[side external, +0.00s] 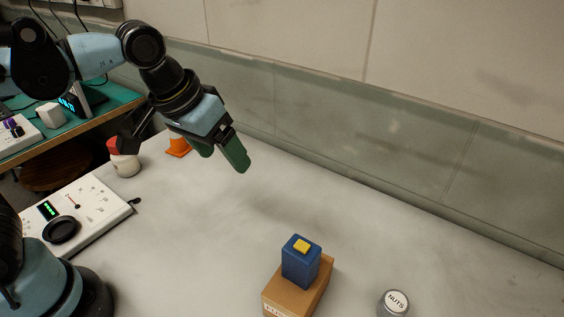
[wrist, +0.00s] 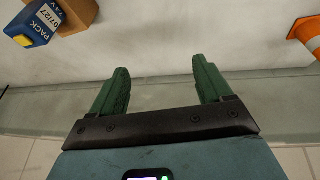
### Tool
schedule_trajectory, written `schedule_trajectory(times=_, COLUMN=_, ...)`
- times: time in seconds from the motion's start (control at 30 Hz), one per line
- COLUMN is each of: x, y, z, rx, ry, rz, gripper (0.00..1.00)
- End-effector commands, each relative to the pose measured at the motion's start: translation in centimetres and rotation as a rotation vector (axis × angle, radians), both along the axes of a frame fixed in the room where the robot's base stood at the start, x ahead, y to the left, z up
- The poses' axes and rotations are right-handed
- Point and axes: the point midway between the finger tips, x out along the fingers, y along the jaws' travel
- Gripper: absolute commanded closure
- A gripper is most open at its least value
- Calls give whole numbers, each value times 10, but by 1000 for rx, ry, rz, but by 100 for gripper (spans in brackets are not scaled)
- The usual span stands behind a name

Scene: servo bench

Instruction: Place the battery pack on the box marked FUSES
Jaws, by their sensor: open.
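The battery pack (side external: 300,262) is a blue block with a yellow top piece. It stands upright on a brown cardboard box (side external: 318,287) at the front of the bench. The box's label is partly cut off by the picture's lower edge. In the wrist view the pack (wrist: 30,27) shows its label at the upper left, with part of the box (wrist: 79,14) beside it. My gripper (side external: 222,158) is open and empty, raised above the bench, well behind and to the left of the pack. Its green fingers (wrist: 164,86) are apart with nothing between them.
A round tin marked NUTS (side external: 395,302) stands right of the box. An orange cone (side external: 178,147) and a red-lidded jar (side external: 124,158) stand at the back left. A white meter panel (side external: 88,212) lies at the left. The right and middle bench is clear up to the wall.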

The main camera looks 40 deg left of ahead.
Motion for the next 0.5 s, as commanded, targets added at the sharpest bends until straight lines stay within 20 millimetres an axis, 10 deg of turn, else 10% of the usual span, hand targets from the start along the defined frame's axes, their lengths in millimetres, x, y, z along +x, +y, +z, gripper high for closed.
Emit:
schedule_trajectory(times=0.2, x=-13, y=74, z=-28, rx=64, ry=-184, rz=31, gripper=21)
schedule_trajectory(times=0.5, x=-20, y=98, z=-39, rx=113, ry=-254, rz=33, gripper=21)
